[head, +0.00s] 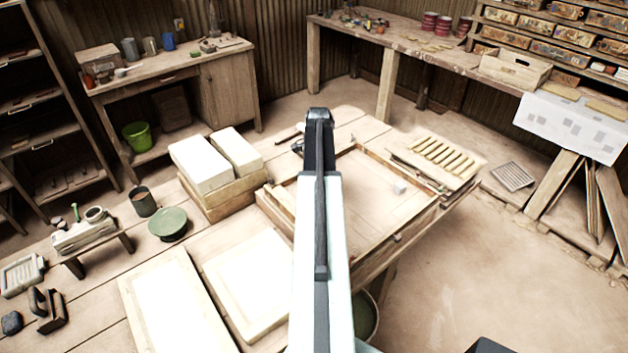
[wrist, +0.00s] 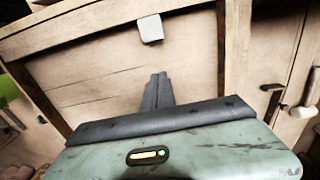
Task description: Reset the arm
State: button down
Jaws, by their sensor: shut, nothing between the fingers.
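My arm reaches straight out over the workbench in the head view, with my gripper (head: 319,118) at its far end. In the wrist view the fingers of my gripper (wrist: 158,80) are together with nothing between them. Below is the wooden frame of the tile press (head: 438,203), with a flat wooden bed inside. My arm hides part of the frame.
Two white slabs (head: 201,165) sit on a wooden base left of my arm. Flat pale panels (head: 165,305) lie nearer. A slatted rack (head: 437,157) lies right of the frame. Open floor lies at right.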

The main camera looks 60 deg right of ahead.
notch_tip(320, 180, up, 4)
jog(key=p, duration=0.2)
jog(key=shift+r+p, duration=0.25)
jog(key=shift+p, duration=0.1)
jog(key=w+a+n, duration=0.3)
jog(key=w+a, duration=0.7)
jog(key=a, duration=0.4)
jog(key=w+a+n, duration=0.3)
jog(key=w+a, duration=0.8)
jog(key=a, duration=0.3)
jog(key=a+n, duration=0.6)
jog(key=a, duration=1.4)
jog(key=s+a+n, duration=0.5)
jog(key=a+n, duration=0.4)
jog(key=a, duration=0.2)
jog(key=shift+s+n, duration=0.25)
jog(key=shift+n, duration=0.05)
